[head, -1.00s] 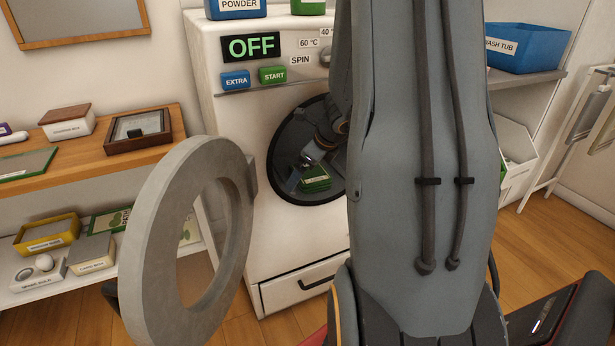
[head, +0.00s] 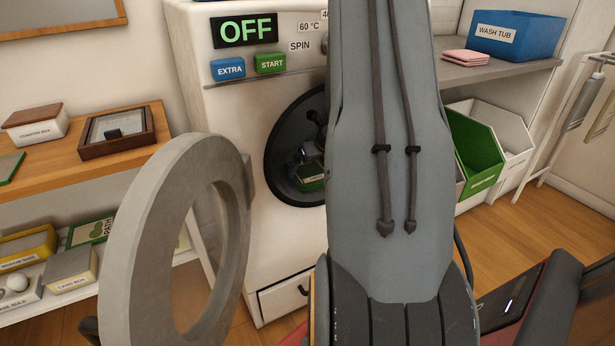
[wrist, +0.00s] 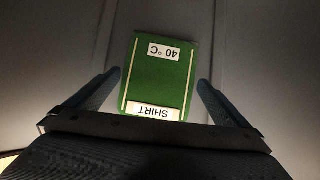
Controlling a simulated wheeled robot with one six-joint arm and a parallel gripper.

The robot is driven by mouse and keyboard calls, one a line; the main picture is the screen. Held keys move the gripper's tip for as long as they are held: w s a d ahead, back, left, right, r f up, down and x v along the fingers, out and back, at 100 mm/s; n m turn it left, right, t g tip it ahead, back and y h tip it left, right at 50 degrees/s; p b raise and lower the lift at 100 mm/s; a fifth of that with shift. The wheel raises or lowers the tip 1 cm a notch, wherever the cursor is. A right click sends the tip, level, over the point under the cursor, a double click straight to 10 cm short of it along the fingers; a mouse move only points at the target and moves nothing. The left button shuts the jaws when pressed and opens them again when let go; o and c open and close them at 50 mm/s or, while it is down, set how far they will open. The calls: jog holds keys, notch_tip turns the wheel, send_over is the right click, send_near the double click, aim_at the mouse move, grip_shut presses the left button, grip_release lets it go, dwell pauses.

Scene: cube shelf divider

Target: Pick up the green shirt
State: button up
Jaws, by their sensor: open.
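The green shirt (wrist: 158,80) is a folded green piece with pale side stripes, a "40 °C" label and a "SHIRT" label. It lies inside the washing machine drum, and a bit of it shows in the head view (head: 311,183) through the round opening. My gripper (wrist: 159,80) is open in the wrist view, with one finger on each side of the shirt's labelled end. The fingers appear apart from the cloth. In the head view my arm hides the right part of the opening.
The round grey door (head: 145,225) stands open at the left of the washing machine (head: 255,115), whose panel reads OFF. The dark opening rim (head: 272,165) surrounds my arm's end. A shelf (head: 30,190) stands left; a green bin (head: 478,150) stands right.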

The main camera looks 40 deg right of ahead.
jog(key=shift+w+f, duration=0.3)
jog(key=shift+f, duration=0.15)
jog(key=c, duration=0.8)
jog(key=shift+r, duration=0.3)
